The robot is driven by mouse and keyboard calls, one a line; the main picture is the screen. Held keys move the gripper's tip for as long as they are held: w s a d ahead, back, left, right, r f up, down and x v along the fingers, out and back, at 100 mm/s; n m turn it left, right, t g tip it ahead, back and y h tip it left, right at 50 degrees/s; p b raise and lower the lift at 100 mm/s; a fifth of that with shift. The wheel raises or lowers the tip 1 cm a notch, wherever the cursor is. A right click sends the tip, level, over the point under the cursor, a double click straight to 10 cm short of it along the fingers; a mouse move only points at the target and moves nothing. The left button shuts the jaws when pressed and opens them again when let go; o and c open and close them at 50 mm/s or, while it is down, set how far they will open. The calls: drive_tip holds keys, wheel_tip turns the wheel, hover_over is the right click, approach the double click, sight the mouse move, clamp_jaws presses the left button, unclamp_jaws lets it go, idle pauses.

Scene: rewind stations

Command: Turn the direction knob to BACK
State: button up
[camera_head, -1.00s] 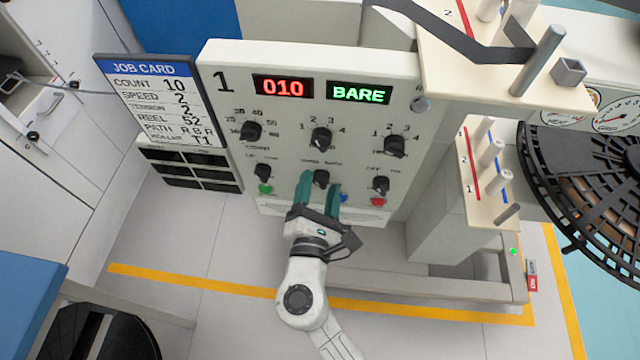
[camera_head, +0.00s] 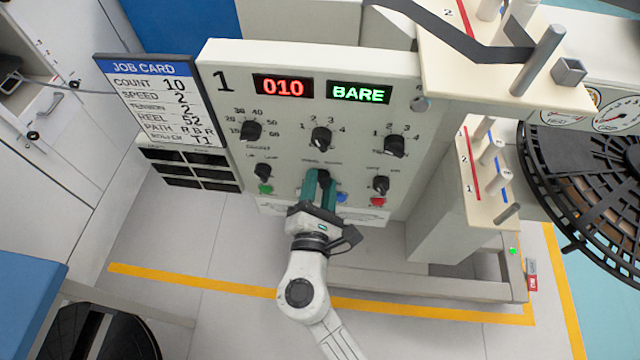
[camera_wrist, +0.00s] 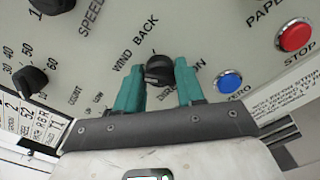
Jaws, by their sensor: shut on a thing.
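The direction knob (camera_wrist: 158,70) is a small black knob on the station's cream panel, at the bottom middle of the panel in the head view (camera_head: 323,176). In the wrist view the words WIND and BACK are printed beside it, and part of its name label is covered by a finger. My gripper (camera_head: 320,188) has two teal fingers, shut on the knob with one finger on each side, as the wrist view also shows (camera_wrist: 159,84). I cannot tell for sure which word the knob points to.
A blue button (camera_wrist: 229,80) and red stop button (camera_wrist: 294,36) are right of the fingers. Other black knobs, such as the count knob (camera_head: 251,131), surround the area. Displays (camera_head: 283,88) read 010 and BARE. A job card (camera_head: 150,98) stands left.

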drive_tip(key=shift+f+m+b, duration=0.15)
drive_tip(key=shift+m+b, duration=0.15)
drive_tip(key=shift+b, duration=0.3)
drive_tip(key=shift+f+m+b, duration=0.15)
drive_tip(key=shift+m+b, duration=0.45)
drive_tip(key=shift+b, duration=0.2)
drive_tip(key=m+b, duration=0.3)
drive_tip(key=b, duration=0.1)
drive_tip(key=shift+m, duration=0.3)
drive_tip(key=m+b, duration=0.3)
drive_tip(key=shift+m+b, duration=1.55)
drive_tip(key=shift+m, duration=0.15)
drive_tip(key=o, duration=1)
drive_tip(key=shift+r, duration=0.2)
